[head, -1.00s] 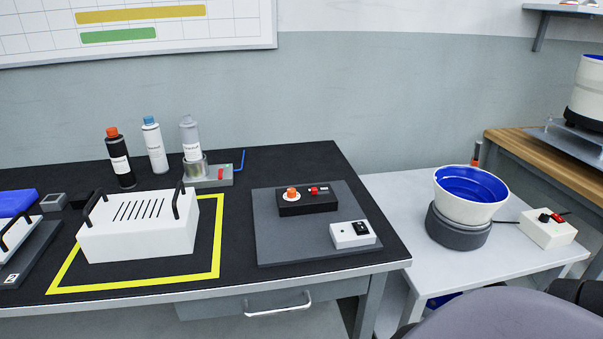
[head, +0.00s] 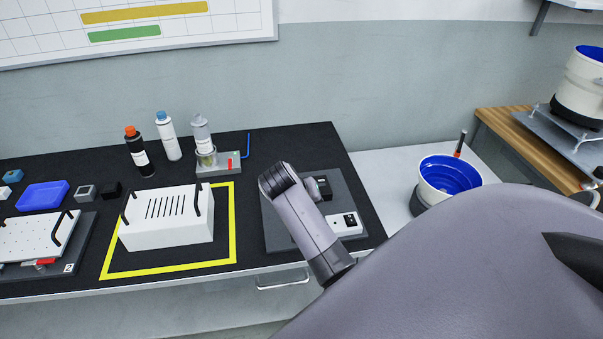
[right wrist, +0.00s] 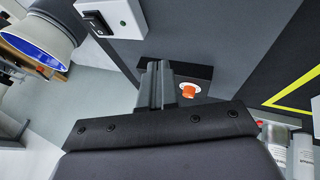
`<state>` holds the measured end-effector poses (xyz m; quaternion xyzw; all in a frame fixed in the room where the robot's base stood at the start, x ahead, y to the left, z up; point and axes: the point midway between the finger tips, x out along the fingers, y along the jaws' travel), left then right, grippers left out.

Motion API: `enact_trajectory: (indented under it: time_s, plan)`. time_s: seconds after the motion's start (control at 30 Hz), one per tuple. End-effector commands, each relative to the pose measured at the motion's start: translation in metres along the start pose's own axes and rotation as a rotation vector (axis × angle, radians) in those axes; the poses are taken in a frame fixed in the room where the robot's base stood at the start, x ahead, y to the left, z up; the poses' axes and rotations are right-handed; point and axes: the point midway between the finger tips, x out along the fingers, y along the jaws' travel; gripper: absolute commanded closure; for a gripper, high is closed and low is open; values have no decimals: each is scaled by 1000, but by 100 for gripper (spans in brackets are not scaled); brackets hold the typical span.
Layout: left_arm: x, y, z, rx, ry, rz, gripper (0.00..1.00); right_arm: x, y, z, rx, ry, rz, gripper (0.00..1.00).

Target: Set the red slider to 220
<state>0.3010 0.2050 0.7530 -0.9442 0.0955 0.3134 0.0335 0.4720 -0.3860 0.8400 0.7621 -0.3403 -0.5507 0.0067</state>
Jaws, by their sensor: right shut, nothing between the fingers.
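A small red part (head: 230,164), which looks like the slider, sits on the front of the grey base (head: 210,170) under the clear bottle. Its scale is too small to read. My right gripper (right wrist: 155,68) is shut and empty. In the right wrist view its fingers overlap the black control box (right wrist: 196,72), beside the orange button (right wrist: 187,91); I cannot tell whether they touch it. In the head view my right arm crosses the grey panel, well right of the red part, and the fingertips cannot be made out. My left gripper is not in view.
The white handled cover (head: 165,232) stands inside the yellow outline. Black-and-orange and white-and-blue bottles stand left of the grey base. A white switch box (head: 345,223) sits on the grey panel (head: 275,235). A blue-lined bowl (head: 450,175) is on the right table.

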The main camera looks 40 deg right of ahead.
Motion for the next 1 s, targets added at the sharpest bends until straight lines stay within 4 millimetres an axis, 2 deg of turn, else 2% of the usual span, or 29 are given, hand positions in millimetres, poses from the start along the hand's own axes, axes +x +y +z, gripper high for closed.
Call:
enact_trajectory:
  time_s: [0.03, 0.1, 0.2, 0.33, 0.53, 1.0]
  plan:
    - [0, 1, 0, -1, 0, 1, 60, -4, -4, -20, 29, -4, 16, 100]
    - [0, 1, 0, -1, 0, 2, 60, -9, -7, -41, 61, -11, 45, 100]
    - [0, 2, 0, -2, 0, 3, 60, -18, -11, -64, 93, -19, 73, 100]
    - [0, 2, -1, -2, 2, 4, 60, -29, -16, -86, 115, -22, 97, 100]
    - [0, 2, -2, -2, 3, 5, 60, -36, -18, -97, 125, -22, 112, 100]
    - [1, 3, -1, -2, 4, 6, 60, -34, -19, -95, 124, -22, 111, 100]
